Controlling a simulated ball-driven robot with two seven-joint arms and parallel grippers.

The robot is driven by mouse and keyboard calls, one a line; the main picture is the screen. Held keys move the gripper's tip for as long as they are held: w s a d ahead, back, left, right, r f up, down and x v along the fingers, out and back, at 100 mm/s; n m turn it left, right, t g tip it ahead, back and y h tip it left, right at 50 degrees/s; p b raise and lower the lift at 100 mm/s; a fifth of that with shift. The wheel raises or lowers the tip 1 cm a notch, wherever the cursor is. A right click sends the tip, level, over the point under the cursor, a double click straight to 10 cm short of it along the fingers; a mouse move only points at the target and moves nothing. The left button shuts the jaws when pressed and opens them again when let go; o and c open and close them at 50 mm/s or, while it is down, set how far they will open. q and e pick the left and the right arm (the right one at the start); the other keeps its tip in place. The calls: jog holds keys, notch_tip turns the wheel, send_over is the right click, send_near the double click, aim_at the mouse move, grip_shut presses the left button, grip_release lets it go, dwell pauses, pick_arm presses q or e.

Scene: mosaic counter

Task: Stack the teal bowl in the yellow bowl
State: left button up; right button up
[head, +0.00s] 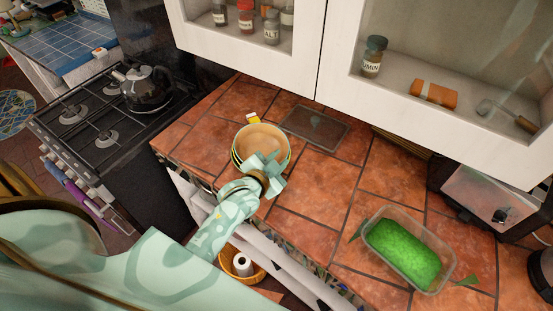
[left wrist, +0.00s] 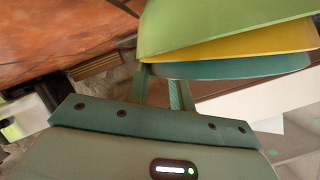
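My left gripper (head: 265,163) is at the near side of the stack. Its fingers (left wrist: 158,88) reach the teal bowl's edge with a small gap between them; their grip is partly hidden. My right gripper is out of view.
A grey mat (head: 314,127) lies behind the stack. A clear tub with green contents (head: 371,242) stands at the right, near a toaster (head: 490,198). Cabinets (head: 345,60) overhang the back. The stove with a kettle (head: 146,90) is at left. Middle tiles are free.

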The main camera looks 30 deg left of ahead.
pick_arm(q)
jog(key=shift+s, duration=0.1)
jog(key=p+v, duration=0.1)
jog(key=v, duration=1.1)
jog(key=shift+p, duration=0.35)
jog(key=shift+r, duration=0.15)
